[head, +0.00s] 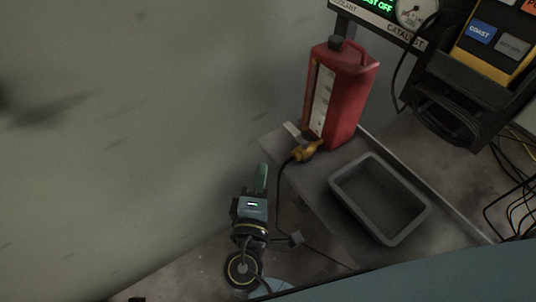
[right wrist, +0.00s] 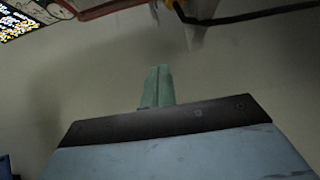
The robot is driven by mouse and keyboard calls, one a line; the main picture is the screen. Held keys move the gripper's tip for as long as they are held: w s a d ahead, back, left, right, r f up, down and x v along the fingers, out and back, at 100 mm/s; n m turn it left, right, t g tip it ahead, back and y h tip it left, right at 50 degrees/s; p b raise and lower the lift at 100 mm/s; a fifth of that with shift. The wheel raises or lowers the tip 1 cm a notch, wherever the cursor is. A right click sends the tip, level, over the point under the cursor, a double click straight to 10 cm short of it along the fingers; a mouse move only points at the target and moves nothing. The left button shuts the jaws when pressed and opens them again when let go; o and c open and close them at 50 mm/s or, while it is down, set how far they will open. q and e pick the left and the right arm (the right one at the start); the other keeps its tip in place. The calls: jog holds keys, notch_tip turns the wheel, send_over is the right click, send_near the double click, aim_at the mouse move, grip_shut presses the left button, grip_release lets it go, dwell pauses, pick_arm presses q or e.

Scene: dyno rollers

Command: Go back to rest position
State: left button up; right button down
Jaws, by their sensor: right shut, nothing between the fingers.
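My right gripper (head: 262,178) shows in the head view with its green fingers together and nothing between them. It points away toward the pale wall, left of the shelf and apart from the things on it. The shut fingers also show in the right wrist view (right wrist: 157,87), in front of the plain wall. My right wrist and arm run down from the gripper to the bottom of the head view. My left gripper does not show in either view.
A grey shelf (head: 293,172) right of the gripper holds a red canister (head: 352,92), an orange-yellow fitting (head: 307,151) with a dark cable, and an empty grey tray (head: 414,222). A control panel (head: 490,40) stands at upper right, with loose cables (head: 510,205) below. The wall fills the left.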

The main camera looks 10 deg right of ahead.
jog(key=shift+v, duration=0.8)
